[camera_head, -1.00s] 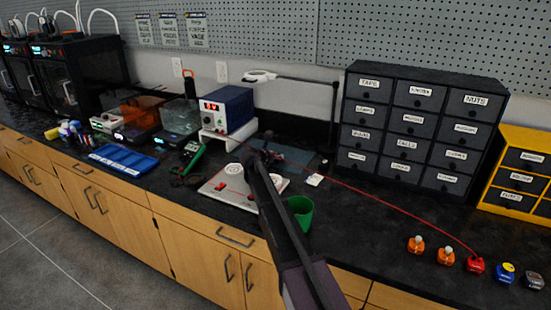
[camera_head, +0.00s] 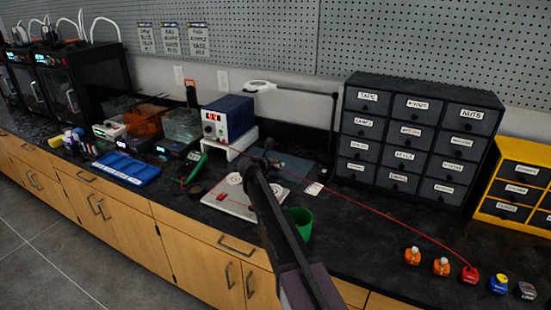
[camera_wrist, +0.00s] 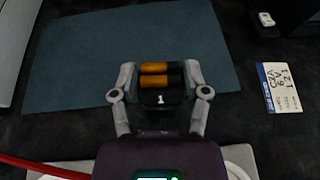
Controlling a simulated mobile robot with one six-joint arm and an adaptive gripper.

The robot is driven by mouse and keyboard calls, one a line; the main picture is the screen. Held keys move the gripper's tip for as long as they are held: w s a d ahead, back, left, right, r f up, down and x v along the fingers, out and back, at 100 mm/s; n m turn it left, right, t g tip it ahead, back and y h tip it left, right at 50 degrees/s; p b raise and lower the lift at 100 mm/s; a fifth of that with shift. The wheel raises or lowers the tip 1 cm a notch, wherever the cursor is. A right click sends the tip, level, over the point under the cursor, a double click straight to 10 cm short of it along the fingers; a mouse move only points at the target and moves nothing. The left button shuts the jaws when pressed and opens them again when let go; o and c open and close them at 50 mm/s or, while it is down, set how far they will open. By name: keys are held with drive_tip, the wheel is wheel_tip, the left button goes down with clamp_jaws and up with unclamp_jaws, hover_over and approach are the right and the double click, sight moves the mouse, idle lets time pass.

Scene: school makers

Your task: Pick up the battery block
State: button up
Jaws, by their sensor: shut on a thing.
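In the wrist view the battery block (camera_wrist: 160,99) is a dark holder marked "1" with two orange-and-black cells side by side on it. My gripper (camera_wrist: 160,77) has one finger against each side of the block and is shut on it. A blue-grey mat (camera_wrist: 75,62) lies beyond and behind the block in that view. In the head view my gripper (camera_head: 266,160) is over the bench near the same mat (camera_head: 298,165). The block is too small and dark to make out there.
A white board (camera_head: 238,206) with round fittings and a green cup (camera_head: 301,222) are close to my arm. A power supply (camera_head: 228,119) on a stand is behind left. A drawer cabinet (camera_head: 420,140) is at right. A red cable (camera_head: 390,222) crosses the bench.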

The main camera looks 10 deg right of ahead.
drive_tip(key=s, duration=0.3)
drive_tip(key=s+a, duration=0.1)
drive_tip(key=s, duration=0.3)
drive_tip(key=s+a+r+p, duration=0.1)
drive_tip(key=s, duration=0.2)
drive_tip(key=shift+s, duration=0.25)
drive_tip(key=shift+s, duration=0.1)
idle(0.3)
